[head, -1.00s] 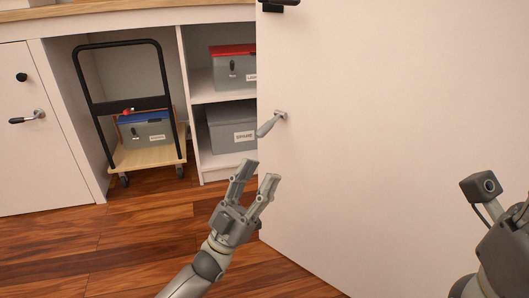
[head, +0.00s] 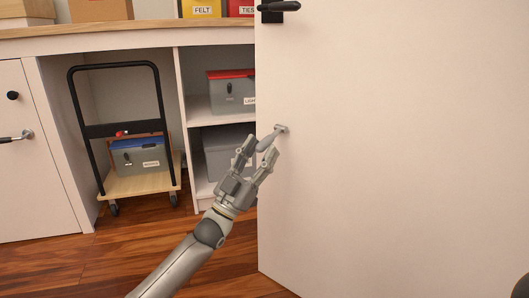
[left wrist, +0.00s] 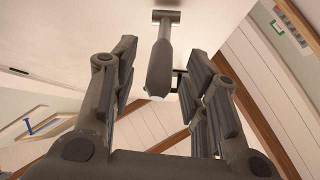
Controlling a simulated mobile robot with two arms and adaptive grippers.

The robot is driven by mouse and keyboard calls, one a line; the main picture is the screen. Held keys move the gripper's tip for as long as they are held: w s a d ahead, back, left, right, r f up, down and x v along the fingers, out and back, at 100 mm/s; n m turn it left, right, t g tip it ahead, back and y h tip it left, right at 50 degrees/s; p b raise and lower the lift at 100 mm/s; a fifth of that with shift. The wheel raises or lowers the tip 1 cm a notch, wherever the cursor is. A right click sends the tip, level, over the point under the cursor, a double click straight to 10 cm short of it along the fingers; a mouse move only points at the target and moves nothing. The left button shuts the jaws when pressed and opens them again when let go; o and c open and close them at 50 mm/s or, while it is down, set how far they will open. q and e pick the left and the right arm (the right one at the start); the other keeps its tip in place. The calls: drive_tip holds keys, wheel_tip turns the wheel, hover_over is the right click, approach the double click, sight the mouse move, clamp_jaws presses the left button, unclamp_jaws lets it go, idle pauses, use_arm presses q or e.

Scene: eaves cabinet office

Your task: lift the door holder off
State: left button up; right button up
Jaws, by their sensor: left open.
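The door holder (head: 268,141) is a small grey lever on a short mount, fixed to the face of the large pale door (head: 400,150) and hanging tilted down to the left. My left gripper (head: 259,151) is open just below it, its fingertips close around the holder's lower end. In the left wrist view the holder (left wrist: 160,60) hangs between the two spread fingers, with a gap visible on both sides. I cannot tell whether a finger touches it. My right gripper does not show.
A black handle (head: 279,7) is higher on the door. To the left stand a trolley (head: 142,186) carrying a grey bin (head: 139,157), shelves with a red-lidded box (head: 231,93), and a cabinet door (head: 35,180). Wood floor lies open in front.

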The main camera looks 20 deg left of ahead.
sight(270, 138)
use_arm(q)
drive_tip(key=shift+b+x, duration=0.3)
drive_tip(key=shift+x, duration=0.8)
clamp_jaws()
